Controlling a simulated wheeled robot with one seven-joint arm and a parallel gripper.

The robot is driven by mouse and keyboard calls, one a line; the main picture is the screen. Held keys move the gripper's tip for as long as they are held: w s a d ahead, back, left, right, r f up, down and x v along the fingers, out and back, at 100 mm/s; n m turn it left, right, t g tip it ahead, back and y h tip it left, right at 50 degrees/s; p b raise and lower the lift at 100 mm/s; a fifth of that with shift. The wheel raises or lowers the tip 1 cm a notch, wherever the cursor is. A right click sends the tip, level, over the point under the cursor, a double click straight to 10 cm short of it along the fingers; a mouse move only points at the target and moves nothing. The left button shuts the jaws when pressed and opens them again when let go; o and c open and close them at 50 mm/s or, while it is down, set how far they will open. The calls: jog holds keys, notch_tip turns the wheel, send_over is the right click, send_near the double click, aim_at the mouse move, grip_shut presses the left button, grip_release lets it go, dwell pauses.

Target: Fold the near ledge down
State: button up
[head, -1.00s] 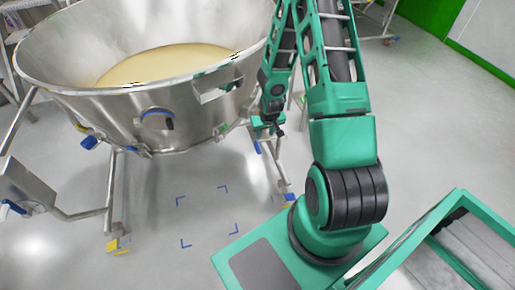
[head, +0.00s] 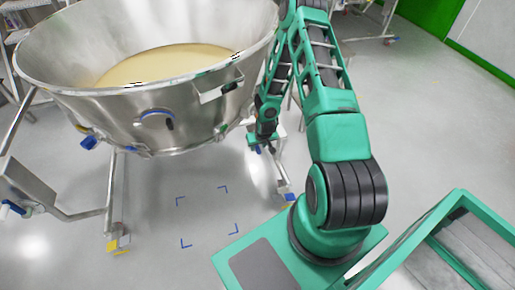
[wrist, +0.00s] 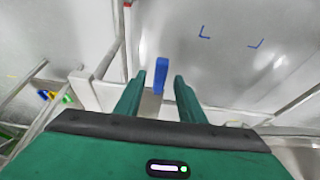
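My gripper (head: 263,140) hangs low at the right side of the steel bowl. In the wrist view its two green fingers (wrist: 157,100) are open, with a gap between them. An upright blue handle (wrist: 161,76) shows at that gap; I cannot tell whether a finger touches it. A pale flat part (wrist: 88,92) lies beside the left finger, mostly behind my gripper. In the head view a pale box-like part (head: 281,129) is partly hidden by my arm. I cannot tell for certain which part is the near ledge or how it is tilted.
The large steel bowl (head: 130,108) holds pale powder (head: 165,62) and stands on legs. Blue corner marks (head: 182,243) lie on clear floor in front.

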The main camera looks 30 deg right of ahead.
jog(key=shift+x, duration=0.95)
grip_shut()
jog(key=shift+a+f, duration=0.1)
